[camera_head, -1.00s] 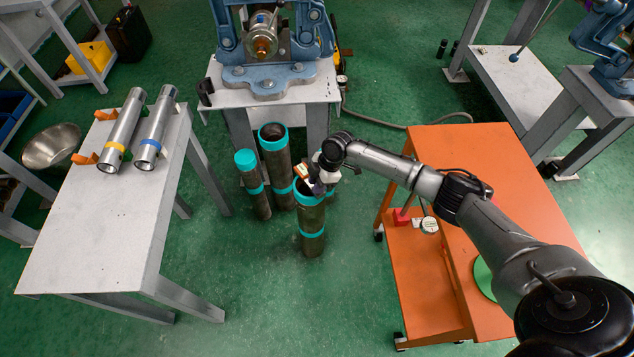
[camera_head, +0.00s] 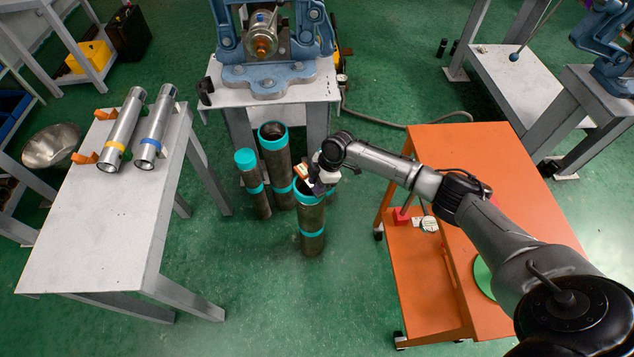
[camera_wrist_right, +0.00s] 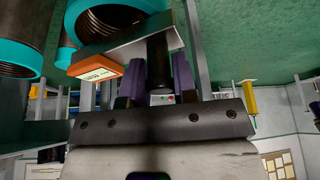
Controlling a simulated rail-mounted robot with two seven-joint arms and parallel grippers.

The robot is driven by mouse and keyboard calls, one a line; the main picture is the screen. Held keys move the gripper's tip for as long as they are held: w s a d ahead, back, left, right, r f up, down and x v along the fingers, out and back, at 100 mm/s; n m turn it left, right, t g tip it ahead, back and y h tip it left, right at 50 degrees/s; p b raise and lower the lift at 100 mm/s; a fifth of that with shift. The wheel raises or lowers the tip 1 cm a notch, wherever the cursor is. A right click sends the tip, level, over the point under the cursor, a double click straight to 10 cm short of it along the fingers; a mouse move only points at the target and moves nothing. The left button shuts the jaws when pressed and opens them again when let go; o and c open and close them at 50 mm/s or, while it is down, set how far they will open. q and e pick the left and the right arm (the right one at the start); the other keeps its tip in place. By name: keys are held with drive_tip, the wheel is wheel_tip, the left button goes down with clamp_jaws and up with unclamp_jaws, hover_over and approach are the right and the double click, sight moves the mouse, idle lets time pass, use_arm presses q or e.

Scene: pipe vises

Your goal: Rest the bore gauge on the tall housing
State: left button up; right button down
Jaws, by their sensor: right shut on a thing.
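My right gripper (camera_head: 318,186) is at the mouth of the front right teal-banded housing (camera_head: 311,222). It is shut on the black stem of what looks like the bore gauge (camera_wrist_right: 158,68), between purple finger pads. The gauge has a flat grey bar and an orange box (camera_wrist_right: 97,74) with a light display. In the right wrist view the bar overlaps the teal rim of an open threaded housing (camera_wrist_right: 72,22); I cannot tell whether it touches. Two more teal-banded housings stand beside it, a wide one (camera_head: 279,170) and a slim one (camera_head: 254,188). My left gripper is out of view.
A grey table (camera_head: 95,225) at left holds two silver cylinders (camera_head: 122,130). A blue vise (camera_head: 268,78) stands on a bench behind the housings. An orange cart (camera_head: 455,150) is at right; a red base (camera_head: 401,216) and a round dial (camera_head: 427,224) are on its lower shelf.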

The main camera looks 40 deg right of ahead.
drive_tip(key=shift+f, duration=0.15)
drive_tip(key=c, duration=1)
unclamp_jaws()
drive_tip(key=shift+o, duration=0.9)
drive_tip(key=shift+f, duration=0.1)
drive_tip(key=shift+r, duration=0.2)
drive_tip(key=shift+r+p, duration=0.4)
drive_tip(key=shift+p, duration=0.05)
drive_tip(key=shift+r+p, duration=2.05)
drive_tip(key=shift+r, duration=0.1)
drive_tip(key=shift+r+p, duration=0.8)
drive_tip(key=shift+r, duration=0.05)
